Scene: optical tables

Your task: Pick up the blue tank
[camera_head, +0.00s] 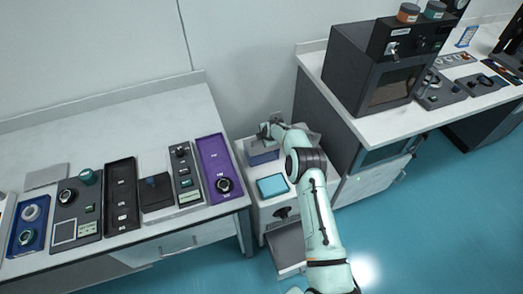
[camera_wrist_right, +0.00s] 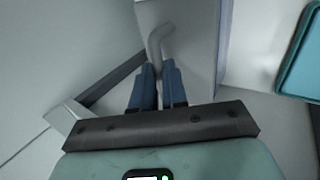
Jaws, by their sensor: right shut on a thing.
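A dark blue-violet tank (camera_head: 262,157) with a grey top stands on the low white cabinet between the two tables. A teal-blue box (camera_head: 272,186) sits in front of it, and its edge also shows at the right of the right wrist view (camera_wrist_right: 305,60). My right gripper (camera_head: 268,130) is at the back of the cabinet, over the far side of the dark tank. In the wrist view its two blue fingers (camera_wrist_right: 158,75) are shut on a bent grey handle (camera_wrist_right: 156,42). Whether the tank hangs or rests is unclear. My left gripper is out of view.
The left table (camera_head: 140,112) holds trays and instruments, with a purple tray (camera_head: 213,165) nearest the cabinet. A dark oven-like device (camera_head: 385,65) stands on the right table. Below the cabinet top is an open grey drawer (camera_head: 287,248). The wall is close behind.

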